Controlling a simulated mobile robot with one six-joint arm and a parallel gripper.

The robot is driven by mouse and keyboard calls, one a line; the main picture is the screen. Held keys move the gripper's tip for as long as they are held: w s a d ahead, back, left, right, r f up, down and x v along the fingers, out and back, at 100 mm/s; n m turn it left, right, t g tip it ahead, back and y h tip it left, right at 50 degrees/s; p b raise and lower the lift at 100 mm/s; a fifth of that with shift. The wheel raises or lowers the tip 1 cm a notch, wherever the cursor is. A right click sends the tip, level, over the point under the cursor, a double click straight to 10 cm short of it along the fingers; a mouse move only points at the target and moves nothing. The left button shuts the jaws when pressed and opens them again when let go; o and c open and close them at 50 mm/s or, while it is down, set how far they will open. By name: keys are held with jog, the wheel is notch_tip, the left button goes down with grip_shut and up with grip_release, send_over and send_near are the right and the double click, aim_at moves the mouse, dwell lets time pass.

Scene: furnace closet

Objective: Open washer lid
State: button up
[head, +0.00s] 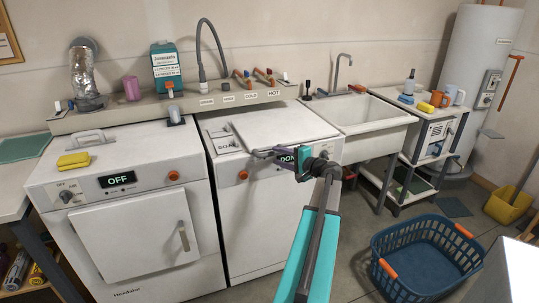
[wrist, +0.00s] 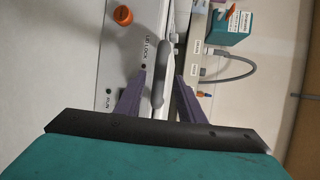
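The washer (head: 262,205) is the white machine on the right of the pair, with a display reading "DON" partly hidden by my gripper. Its lid (head: 285,126) lies about flat on top and looks shut. My gripper (head: 258,153) is at the lid's front edge, above the control panel. In the wrist view, the purple fingers of my gripper (wrist: 161,76) are apart, one on each side of a grey bar handle (wrist: 158,88). A gap shows beside the handle, so the gripper is open around it and not clamped. The "LID LOCK" label is beside the left finger.
The dryer (head: 120,215), reading "OFF", stands left of the washer with a yellow sponge (head: 73,160) on top. A shelf with a detergent box (head: 166,68) and taps runs behind. A sink (head: 365,115) is at right. A blue basket (head: 425,255) is on the floor.

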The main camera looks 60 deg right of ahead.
aim_at(273, 154)
jog(key=shift+p+x, duration=0.35)
jog(key=shift+x, duration=2.2)
